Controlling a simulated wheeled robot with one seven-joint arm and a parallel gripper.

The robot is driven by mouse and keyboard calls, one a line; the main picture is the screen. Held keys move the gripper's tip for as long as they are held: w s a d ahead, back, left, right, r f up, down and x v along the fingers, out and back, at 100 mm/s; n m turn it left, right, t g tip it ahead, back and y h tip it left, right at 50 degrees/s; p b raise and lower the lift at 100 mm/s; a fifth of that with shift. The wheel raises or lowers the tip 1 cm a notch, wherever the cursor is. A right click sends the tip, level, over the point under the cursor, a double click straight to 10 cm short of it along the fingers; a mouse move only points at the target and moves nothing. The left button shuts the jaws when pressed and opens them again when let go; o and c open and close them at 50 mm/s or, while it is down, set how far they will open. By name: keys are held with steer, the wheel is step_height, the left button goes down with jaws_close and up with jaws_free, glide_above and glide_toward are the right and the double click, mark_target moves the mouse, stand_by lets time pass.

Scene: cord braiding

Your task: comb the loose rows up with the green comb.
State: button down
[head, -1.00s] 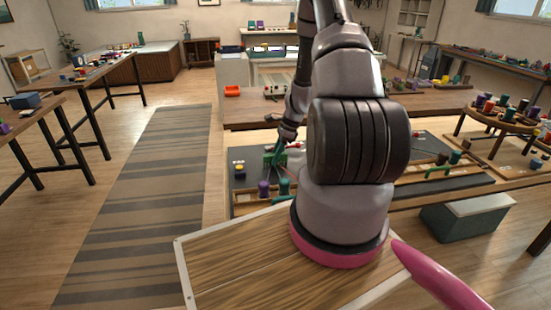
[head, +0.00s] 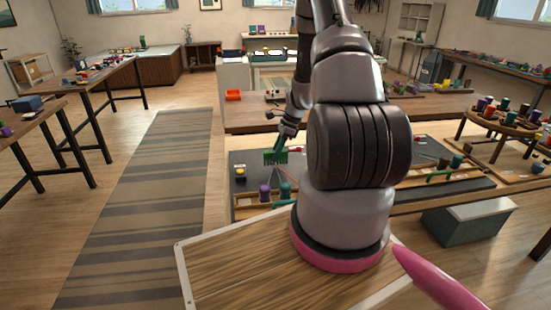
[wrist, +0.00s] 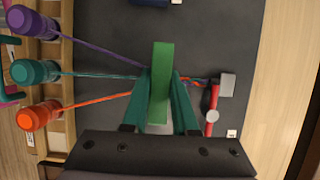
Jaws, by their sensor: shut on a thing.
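My gripper (head: 280,146) is shut on the green comb (head: 275,158), which hangs teeth-down over the dark work mat. In the wrist view the comb (wrist: 160,75) is between the two teal fingers (wrist: 160,100). A purple cord (wrist: 100,53), a teal cord (wrist: 95,75) and an orange cord (wrist: 95,100) run from the left and converge behind the comb. A short braided stretch (wrist: 195,80) shows right of the comb, near a grey block (wrist: 227,85). The comb hides the meeting point; I cannot tell whether its teeth touch the cords.
Purple (wrist: 35,20), teal (wrist: 33,72) and orange (wrist: 38,116) spools stand on a wooden rack at the left. A red-handled part (wrist: 212,115) is beside the grey block. A yellow-topped item (head: 240,174) is on the mat's left. Bare mat lies above the cords in the wrist view.

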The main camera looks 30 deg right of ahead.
steer(key=shift+s+a+r, duration=0.1)
steer(key=shift+s+r, duration=0.1)
steer(key=shift+r, duration=1.4)
steer(key=shift+s+r, duration=0.15)
steer(key=shift+r, duration=1.45)
